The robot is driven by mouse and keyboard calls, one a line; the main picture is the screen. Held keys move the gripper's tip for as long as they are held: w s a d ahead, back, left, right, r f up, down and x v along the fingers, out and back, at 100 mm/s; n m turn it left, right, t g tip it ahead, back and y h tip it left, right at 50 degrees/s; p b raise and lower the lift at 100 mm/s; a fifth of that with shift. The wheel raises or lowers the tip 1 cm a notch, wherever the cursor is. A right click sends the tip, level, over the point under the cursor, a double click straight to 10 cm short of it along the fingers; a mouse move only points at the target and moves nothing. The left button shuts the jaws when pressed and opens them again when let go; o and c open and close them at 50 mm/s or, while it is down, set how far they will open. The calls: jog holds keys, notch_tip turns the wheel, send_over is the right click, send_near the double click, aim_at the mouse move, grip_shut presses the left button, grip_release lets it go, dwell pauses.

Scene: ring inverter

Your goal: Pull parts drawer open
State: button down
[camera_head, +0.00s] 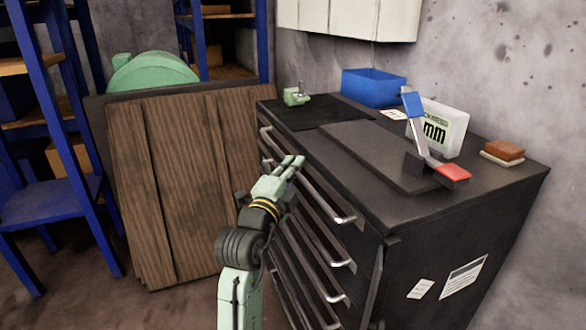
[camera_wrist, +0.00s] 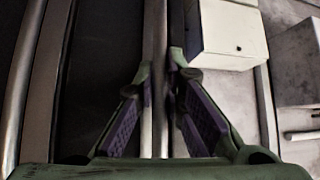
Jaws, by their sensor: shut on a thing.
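A dark tool cabinet (camera_head: 450,250) has a stack of drawers on its left-facing front, each with a long metal bar handle. My gripper (camera_head: 292,163) is at the upper drawers, at the top drawer's handle (camera_head: 325,200). In the wrist view, a long metal handle bar (camera_wrist: 155,30) runs between the two fingers of my gripper (camera_wrist: 160,75), which are shut on it. The dark drawer front (camera_wrist: 105,60) lies beside the bar. I cannot tell whether this drawer stands slightly out from the cabinet.
On the cabinet top are a blue bin (camera_head: 373,88), a digital display (camera_head: 445,130), a blue-and-red lever tool (camera_head: 415,120) and a small green device (camera_head: 296,96). A wooden crate (camera_head: 180,180) stands close left of my arm. Blue shelving (camera_head: 50,130) is further left.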

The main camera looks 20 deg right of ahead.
jog(key=s+a+b, duration=0.1)
jog(key=a+b, duration=1.3)
jog(key=a, duration=1.7)
jog(key=shift+a+b, duration=0.2)
jog(key=shift+b, duration=0.1)
jog(key=c, duration=1.7)
grip_release()
jog(key=shift+o, duration=0.2)
jog(key=v, duration=1.2)
jog(key=shift+r, duration=0.1)
